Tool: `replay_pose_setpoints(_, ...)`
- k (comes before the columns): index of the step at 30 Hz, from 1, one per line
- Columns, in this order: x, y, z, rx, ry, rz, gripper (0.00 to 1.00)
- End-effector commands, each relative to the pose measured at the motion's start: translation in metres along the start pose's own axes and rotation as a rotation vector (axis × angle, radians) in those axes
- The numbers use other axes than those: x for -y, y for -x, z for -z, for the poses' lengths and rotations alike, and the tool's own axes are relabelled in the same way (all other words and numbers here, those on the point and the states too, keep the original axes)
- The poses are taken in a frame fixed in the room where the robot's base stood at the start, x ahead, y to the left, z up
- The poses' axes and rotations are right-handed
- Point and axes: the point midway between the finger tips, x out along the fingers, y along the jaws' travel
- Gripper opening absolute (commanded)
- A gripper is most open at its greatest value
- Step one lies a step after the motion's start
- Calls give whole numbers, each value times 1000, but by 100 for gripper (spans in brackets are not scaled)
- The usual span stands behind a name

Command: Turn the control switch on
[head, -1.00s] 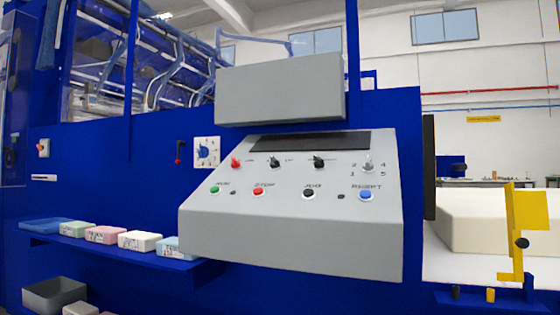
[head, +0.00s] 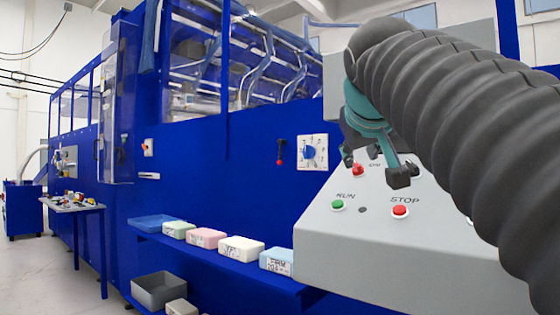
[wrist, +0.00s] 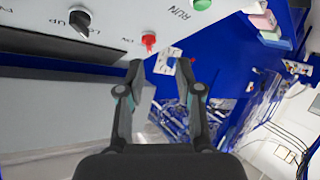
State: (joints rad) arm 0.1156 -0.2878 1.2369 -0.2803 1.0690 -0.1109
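The control console is a grey sloped panel (head: 350,240) with a red knob (head: 357,169) near its upper left, beside a small label. In the wrist view the red knob (wrist: 149,42) shows beyond my fingertips, with a label that seems to read ON. My gripper (head: 375,169) is close to the panel's upper left, partly covering the knob area. In the wrist view my gripper (wrist: 160,68) has its two fingers apart with nothing between them touching. The knob looks apart from both fingers. Its exact pointing direction is too small to tell.
A green RUN button (head: 337,205) and red STOP button (head: 400,211) sit below the knob. A black knob (wrist: 80,18) is beside it. A white plate with a blue dial (head: 310,151) is on the blue wall. Foam blocks (head: 242,249) line a blue shelf.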

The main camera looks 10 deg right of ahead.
Motion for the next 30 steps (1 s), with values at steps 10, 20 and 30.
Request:
replay_pose_setpoints(10,-26,-5,23,-30,-7,-55,35)
replay_pose_setpoints(20,-31,-64,24,-27,-9,-57,35)
replay_pose_setpoints(30,-31,-116,26,-29,-7,-53,35)
